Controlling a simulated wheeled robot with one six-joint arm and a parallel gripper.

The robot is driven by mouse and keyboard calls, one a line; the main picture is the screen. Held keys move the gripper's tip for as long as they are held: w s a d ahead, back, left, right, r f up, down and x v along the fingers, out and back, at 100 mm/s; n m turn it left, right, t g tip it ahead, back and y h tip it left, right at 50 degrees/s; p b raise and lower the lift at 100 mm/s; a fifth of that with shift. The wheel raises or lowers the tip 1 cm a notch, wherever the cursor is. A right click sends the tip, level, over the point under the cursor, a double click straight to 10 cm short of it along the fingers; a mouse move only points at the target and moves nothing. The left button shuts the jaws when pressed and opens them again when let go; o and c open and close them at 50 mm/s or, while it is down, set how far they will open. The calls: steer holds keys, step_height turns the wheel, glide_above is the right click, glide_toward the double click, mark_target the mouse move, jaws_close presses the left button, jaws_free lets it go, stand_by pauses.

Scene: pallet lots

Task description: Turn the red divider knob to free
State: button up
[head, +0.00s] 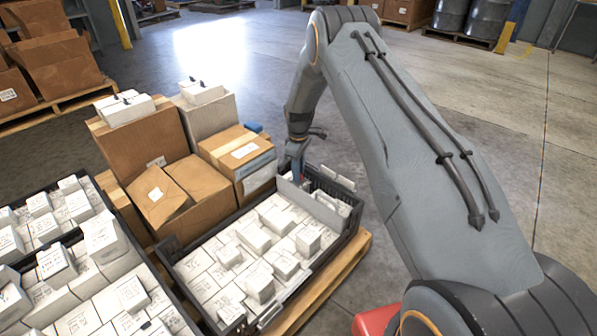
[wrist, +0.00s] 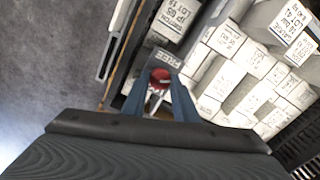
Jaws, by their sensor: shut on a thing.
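The red divider knob (wrist: 159,76) sits between the two blue-grey fingers of my gripper (wrist: 160,92) in the wrist view, and the gripper is shut on it. A small label (wrist: 167,58) with dark letters lies just beyond the knob; I cannot read it surely. In the head view, my gripper (head: 296,168) reaches down at the far corner of a black crate (head: 352,235), by a light grey divider (head: 313,203). The knob is hidden there by the gripper. Its turned position cannot be told.
The crate holds many white labelled boxes and stands on a wooden pallet (head: 318,283). Brown cartons (head: 143,145) stand left of it, and another crate (head: 70,240) of white boxes is at the lower left. Open concrete floor (head: 480,95) lies behind and right.

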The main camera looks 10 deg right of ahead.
steer(key=n, duration=0.6)
steer(key=shift+s+f+n, duration=0.1)
steer(key=shift+n, duration=0.3)
stand_by(0.4)
steer(key=o, duration=1.1)
steer(key=shift+d, duration=0.15)
steer(key=shift+c, duration=0.2)
steer(key=shift+a+r, duration=0.2)
step_height(320, 180, up, 8)
steer(key=shift+f+p, duration=0.25)
steer(key=shift+p, duration=0.8)
